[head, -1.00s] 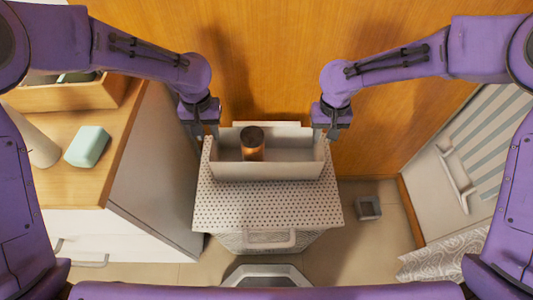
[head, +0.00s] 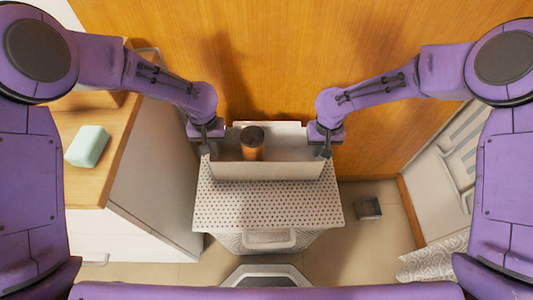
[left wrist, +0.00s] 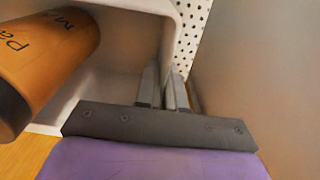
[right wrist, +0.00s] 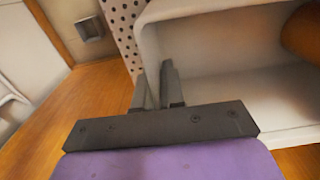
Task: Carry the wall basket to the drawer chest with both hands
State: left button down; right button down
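The wall basket (head: 265,171) is a pale, long, open box at the back of the drawer chest's (head: 262,205) dotted top. It looks level, but whether it rests fully on the top I cannot tell. An orange-brown jar with a dark lid (head: 253,148) stands inside, left of the middle. My left gripper (head: 207,148) is at the basket's left end. In the left wrist view its fingers (left wrist: 165,92) straddle the end wall closely. My right gripper (head: 324,147) is at the right end, its fingers (right wrist: 157,92) closed on that wall.
A wooden-topped cabinet (head: 110,130) with a mint-green block (head: 87,146) stands at the left. A wooden panel (head: 270,60) rises behind the basket. A small grey box (head: 369,208) is on the floor to the right.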

pick_arm(q)
jog(key=shift+r, duration=0.1)
pick_arm(e)
jog(key=shift+r, duration=0.1)
